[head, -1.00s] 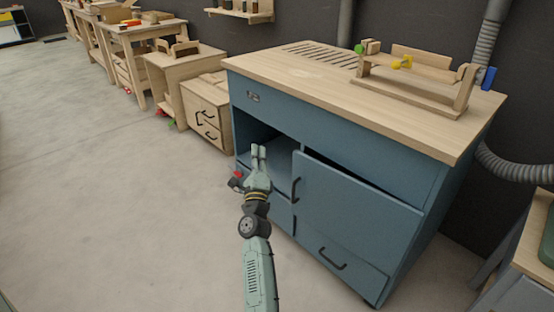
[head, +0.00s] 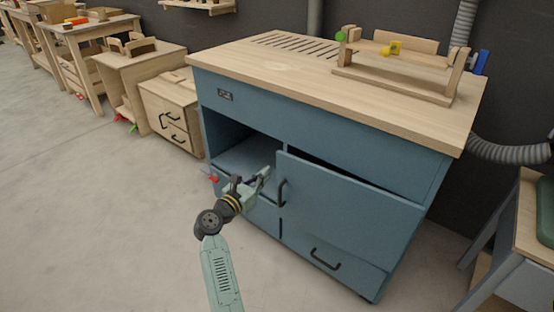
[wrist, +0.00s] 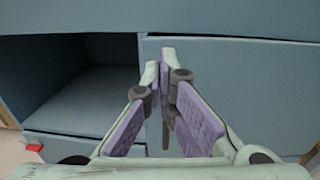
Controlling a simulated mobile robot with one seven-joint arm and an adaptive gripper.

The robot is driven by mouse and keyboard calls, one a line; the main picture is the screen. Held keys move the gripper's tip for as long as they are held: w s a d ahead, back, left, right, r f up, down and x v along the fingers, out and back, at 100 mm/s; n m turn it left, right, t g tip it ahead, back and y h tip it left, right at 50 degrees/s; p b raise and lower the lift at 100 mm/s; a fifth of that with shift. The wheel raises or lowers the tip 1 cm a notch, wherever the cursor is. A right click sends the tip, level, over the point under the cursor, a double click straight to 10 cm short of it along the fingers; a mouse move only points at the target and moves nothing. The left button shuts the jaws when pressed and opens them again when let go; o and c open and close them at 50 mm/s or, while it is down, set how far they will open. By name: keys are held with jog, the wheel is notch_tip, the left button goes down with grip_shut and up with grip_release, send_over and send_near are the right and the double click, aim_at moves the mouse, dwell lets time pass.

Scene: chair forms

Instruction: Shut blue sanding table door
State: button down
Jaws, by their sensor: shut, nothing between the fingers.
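The blue sanding table (head: 212,118) has a pale wooden top and stands in the middle of the head view. Its blue door (head: 345,205) hangs slightly ajar at the right, with a dark gap along its top edge and a black handle (head: 282,192) at its left edge. The door also shows in the wrist view (wrist: 240,85). My gripper (head: 266,172) is shut and empty, in front of the cabinet just left of the door handle. In the wrist view my fingertips (wrist: 160,68) overlap the door's left edge; I cannot tell whether they touch it.
Left of the door is an open compartment (head: 245,155). A drawer with a black handle (head: 325,259) lies below the door. A wooden drawer unit (head: 170,110) stands to the left, and a grey hose (head: 510,152) runs at the right. The floor in front is clear.

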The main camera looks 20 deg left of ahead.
aim_at(283, 156)
jog(key=p+x, duration=0.1)
jog(key=x, duration=0.7)
jog(key=shift+w, duration=0.2)
